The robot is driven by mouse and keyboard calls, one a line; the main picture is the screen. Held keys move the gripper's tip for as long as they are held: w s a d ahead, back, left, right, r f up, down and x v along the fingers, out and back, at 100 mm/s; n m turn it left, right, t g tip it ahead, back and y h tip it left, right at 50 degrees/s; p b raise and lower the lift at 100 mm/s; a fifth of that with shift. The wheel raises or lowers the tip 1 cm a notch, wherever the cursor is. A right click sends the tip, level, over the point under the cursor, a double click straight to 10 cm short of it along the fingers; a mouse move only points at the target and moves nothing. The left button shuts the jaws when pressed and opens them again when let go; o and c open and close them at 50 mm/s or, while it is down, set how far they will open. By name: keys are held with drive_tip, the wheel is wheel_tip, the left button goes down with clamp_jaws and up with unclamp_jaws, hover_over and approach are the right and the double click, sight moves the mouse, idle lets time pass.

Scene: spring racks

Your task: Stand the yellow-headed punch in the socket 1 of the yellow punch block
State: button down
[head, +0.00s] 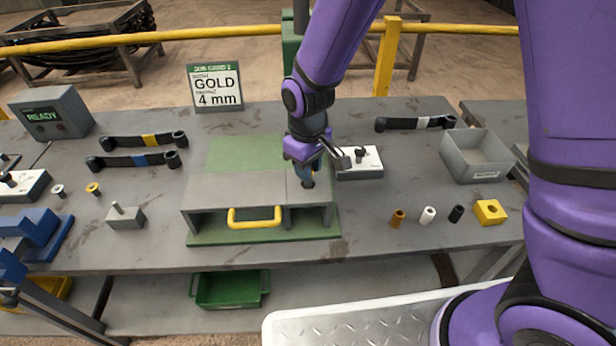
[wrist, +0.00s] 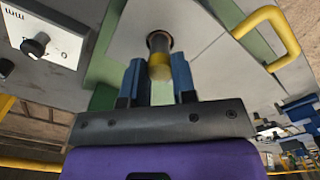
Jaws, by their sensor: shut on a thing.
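The yellow-headed punch (wrist: 159,66) is between the blue fingers of my gripper (wrist: 158,82) in the wrist view. Its yellow end is toward my gripper, and its grey shank runs to a dark round hole in a grey plate. How deep the shank sits is hidden. In the head view my gripper (head: 307,178) points down over the right part of a grey housing (head: 250,188) with a yellow handle; the punch there is mostly hidden. A yellow block (head: 490,212) with a dark hole stands at the right; I cannot tell whether it is the punch block.
A grey bin (head: 476,156) stands at the back right. Several small cylinders, including a white one (head: 428,215), stand near the yellow block. A white-topped block (head: 360,162) is close to the right of my gripper. A sign (head: 215,88) reads GOLD 4 mm.

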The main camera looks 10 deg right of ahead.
drive_tip(key=shift+r, duration=3)
